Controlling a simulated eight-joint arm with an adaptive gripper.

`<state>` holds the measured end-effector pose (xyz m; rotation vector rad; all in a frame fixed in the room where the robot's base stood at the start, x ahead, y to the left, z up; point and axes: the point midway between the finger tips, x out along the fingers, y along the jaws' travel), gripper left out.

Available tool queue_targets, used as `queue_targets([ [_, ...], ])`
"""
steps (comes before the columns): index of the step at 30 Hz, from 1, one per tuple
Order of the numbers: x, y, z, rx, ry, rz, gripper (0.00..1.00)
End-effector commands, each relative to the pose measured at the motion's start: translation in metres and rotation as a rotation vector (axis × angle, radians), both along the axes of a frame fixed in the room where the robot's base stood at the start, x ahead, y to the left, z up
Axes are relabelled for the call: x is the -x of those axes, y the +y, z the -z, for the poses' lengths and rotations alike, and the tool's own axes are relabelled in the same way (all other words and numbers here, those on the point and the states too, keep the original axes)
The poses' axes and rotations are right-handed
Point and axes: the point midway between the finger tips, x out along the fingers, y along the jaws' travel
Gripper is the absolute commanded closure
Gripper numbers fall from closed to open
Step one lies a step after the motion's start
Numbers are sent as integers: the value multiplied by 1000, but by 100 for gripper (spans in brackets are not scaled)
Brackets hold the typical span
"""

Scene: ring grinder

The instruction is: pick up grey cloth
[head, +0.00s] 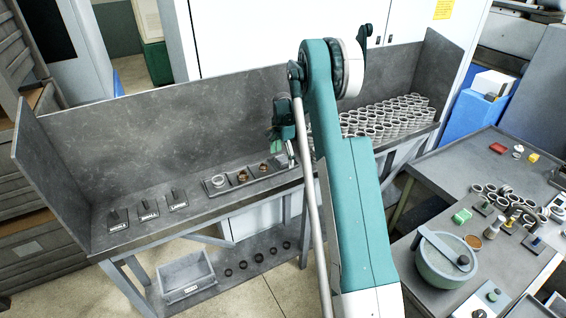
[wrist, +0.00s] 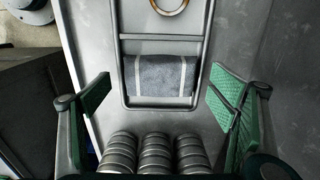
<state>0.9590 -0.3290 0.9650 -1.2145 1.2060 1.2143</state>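The grey cloth (wrist: 160,78) lies in one compartment of a dark-framed tray (wrist: 124,85) in the wrist view. It is folded into a flat rectangle with a pale stripe near each side. My gripper (wrist: 165,98) is open, with its green-padded fingers wide apart to the left and right of the cloth and nothing between them. In the head view my gripper (head: 285,143) hangs over the right end of the tray (head: 240,178) on the bench. I cannot make out the cloth in the head view, where the gripper and arm cover that spot.
Stacked metal rings (wrist: 157,152) stand close to the tray; many rings (head: 390,115) fill the bench's right side. Small labelled stands (head: 149,209) sit at the left. A grey back wall (head: 190,115) borders the bench. The bench between the stands and back wall is clear.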

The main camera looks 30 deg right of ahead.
Motion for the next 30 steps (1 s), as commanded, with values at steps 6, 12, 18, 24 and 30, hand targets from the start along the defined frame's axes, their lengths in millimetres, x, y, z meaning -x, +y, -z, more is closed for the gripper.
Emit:
queue_targets([
  [6, 0, 0, 0, 0, 0, 0, 43],
  [12, 0, 0, 0, 0, 0, 0, 43],
  [18, 0, 0, -2, 0, 0, 0, 43],
  [24, 0, 0, -16, 0, 0, 0, 43],
  [30, 0, 0, -43, 0, 0, 0, 43],
])
